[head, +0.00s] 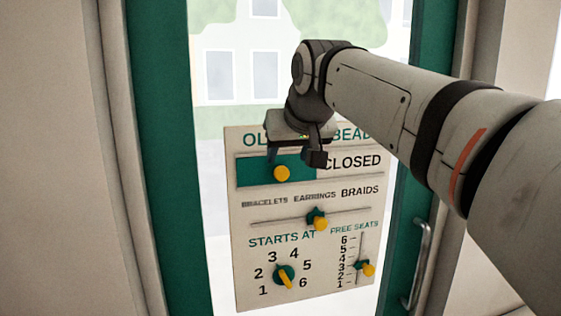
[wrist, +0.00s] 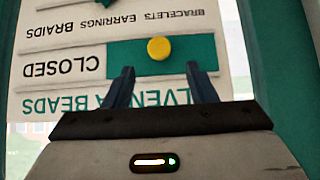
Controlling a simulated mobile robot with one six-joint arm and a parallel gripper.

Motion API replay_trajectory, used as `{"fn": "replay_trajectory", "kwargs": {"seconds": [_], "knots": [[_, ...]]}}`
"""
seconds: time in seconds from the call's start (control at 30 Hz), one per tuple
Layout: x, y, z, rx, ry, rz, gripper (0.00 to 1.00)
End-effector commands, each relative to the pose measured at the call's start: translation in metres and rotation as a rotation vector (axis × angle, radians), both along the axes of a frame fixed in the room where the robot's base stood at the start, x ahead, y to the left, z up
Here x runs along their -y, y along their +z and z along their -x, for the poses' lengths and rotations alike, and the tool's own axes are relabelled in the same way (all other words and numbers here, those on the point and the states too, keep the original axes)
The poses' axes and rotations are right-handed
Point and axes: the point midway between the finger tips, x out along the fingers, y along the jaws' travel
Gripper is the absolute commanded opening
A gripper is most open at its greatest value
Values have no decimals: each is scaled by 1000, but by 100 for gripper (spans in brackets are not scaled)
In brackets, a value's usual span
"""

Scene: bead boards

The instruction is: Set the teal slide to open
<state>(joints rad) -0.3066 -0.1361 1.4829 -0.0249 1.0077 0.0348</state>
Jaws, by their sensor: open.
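The teal slide (head: 254,173) sits in the left part of its slot near the top of the white board (head: 240,215), with the word CLOSED showing to its right. Its yellow knob (head: 281,173) is round. In the upside-down wrist view the slide (wrist: 190,48) and knob (wrist: 159,48) show just beyond the fingertips. My gripper (head: 293,157) is open and empty, in front of the board's upper part. In the wrist view its fingers (wrist: 160,70) stand either side of the knob's line but appear short of it; contact cannot be told.
The board hangs on a glass door with a green frame (head: 160,150) and a metal handle (head: 417,265).

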Motion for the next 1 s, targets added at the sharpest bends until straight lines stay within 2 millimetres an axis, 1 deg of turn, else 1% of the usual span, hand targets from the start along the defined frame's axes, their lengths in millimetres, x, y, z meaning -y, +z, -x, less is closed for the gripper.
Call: {"fn": "replay_trajectory", "kwargs": {"seconds": [0.2,0.4,0.53,0.77,0.87,1.0], "knots": [[-7,-26,-24,-6,0,2,51],[-12,-44,-41,-5,1,2,51],[-13,-49,-46,-2,1,1,51],[-14,-50,-46,-2,1,1,51],[-14,-50,-46,-2,1,1,45],[-14,-50,-46,-2,2,1,33]]}}
